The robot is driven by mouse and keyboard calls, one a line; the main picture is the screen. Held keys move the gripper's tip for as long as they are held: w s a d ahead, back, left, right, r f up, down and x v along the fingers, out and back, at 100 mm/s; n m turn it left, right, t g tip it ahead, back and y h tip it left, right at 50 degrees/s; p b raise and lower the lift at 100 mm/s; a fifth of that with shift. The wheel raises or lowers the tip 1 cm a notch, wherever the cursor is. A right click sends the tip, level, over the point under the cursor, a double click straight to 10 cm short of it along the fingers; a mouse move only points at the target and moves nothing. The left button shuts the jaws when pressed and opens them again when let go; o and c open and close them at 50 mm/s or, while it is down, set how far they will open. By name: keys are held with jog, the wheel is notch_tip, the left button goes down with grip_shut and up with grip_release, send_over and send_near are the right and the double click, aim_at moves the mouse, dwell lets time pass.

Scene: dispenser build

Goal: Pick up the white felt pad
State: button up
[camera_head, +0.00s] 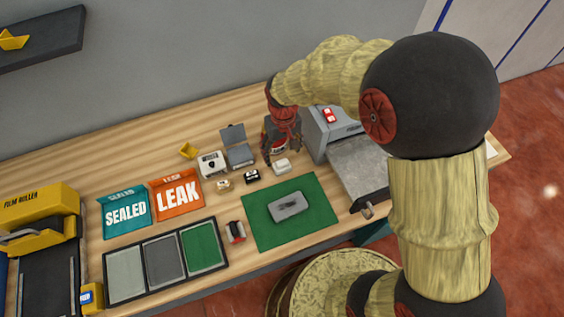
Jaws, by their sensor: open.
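A small white block-like piece, which looks like the white felt pad (282,167), lies on the wooden table just behind the green mat. My gripper (280,154), red and dark, points down just behind and above it, with its fingers apart. Nothing shows held between the fingers. I cannot tell the exact height of the fingertips above the table, and the gap between them is partly unclear at this size.
A black piece (252,177) and a tan piece (223,185) lie to the left. A white device (212,164) and an open grey box (238,155) stand behind them. A grey machine (328,132) stands close on the right. The green mat (262,232) bears a grey plate (288,206).

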aim_at(282, 162)
jog(key=f, duration=0.4)
jog(key=shift+a+b, duration=0.25)
jog(key=shift+b, duration=0.1)
jog(key=shift+w+d+f+b, duration=0.1)
jog(key=shift+w+f+b, duration=0.15)
jog(key=shift+f, duration=0.65)
jog(key=shift+w+d+f+b, duration=0.1)
jog(key=shift+f+b, duration=0.3)
jog(key=shift+f, duration=0.45)
jog(key=shift+w+d+f+b, duration=0.1)
jog(key=shift+w+f+b, duration=0.15)
jog(key=shift+f, duration=0.65)
jog(key=shift+r, duration=0.1)
jog(key=shift+c, duration=0.7)
jog(key=shift+s, duration=0.15)
jog(key=c, duration=1.1)
jog(key=shift+c, duration=0.2)
